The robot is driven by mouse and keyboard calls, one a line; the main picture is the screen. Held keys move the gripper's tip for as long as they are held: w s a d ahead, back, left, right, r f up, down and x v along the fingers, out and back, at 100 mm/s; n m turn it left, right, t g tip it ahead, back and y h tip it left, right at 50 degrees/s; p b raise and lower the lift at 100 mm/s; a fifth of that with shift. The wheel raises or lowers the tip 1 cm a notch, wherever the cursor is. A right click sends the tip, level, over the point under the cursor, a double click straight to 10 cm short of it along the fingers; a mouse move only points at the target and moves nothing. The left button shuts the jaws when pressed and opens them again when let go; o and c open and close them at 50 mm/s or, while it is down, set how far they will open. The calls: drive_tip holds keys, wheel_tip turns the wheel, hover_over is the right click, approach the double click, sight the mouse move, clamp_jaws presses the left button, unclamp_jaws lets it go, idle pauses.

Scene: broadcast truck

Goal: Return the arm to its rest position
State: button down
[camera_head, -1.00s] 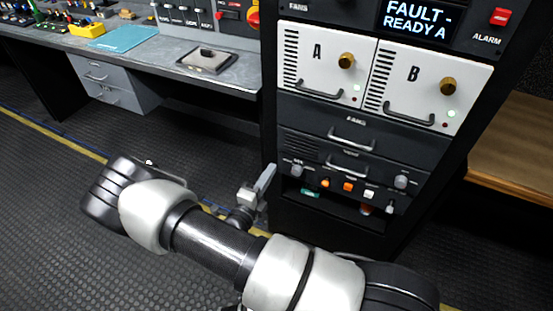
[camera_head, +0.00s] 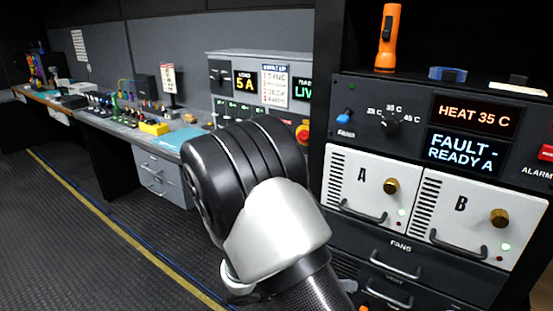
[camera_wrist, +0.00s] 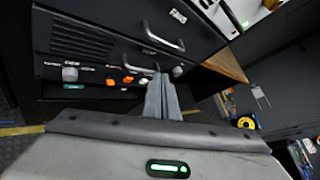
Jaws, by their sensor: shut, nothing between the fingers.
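My arm rises in front of the rack in the head view, its black and white links covering part of the desk and the rack's left edge. My gripper is hidden behind the arm in that view. In the wrist view my gripper (camera_wrist: 161,97) shows its two grey fingers together, with nothing between them. The fingers point toward the lower front of the rack (camera_wrist: 95,42), near its row of knobs and orange buttons. I cannot tell the exact gap between fingertips and rack.
The rack holds module A (camera_head: 362,187) and module B (camera_head: 460,215), with handles sticking out. An orange flashlight (camera_head: 389,38) stands on top. A long desk (camera_head: 118,128) with controls runs along the left wall. The floor (camera_head: 75,235) at the left is clear.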

drive_tip(key=s+a+r+m+t+y, duration=0.1)
drive_tip(key=s+r+m+y, duration=0.65)
drive_tip(key=r+m, duration=0.5)
drive_tip(key=s+a+r+m+t+y, duration=0.1)
drive_tip(key=s+r+m+y, duration=0.65)
drive_tip(key=m, duration=0.85)
wheel_tip(320, 180, up, 18)
drive_tip(key=h+p, duration=0.1)
drive_tip(key=p, duration=1.5)
drive_tip(key=shift+s+f+h+p, duration=0.15)
drive_tip(key=shift+h+p, duration=0.15)
drive_tip(key=shift+h, duration=0.1)
drive_tip(key=shift+d, duration=0.15)
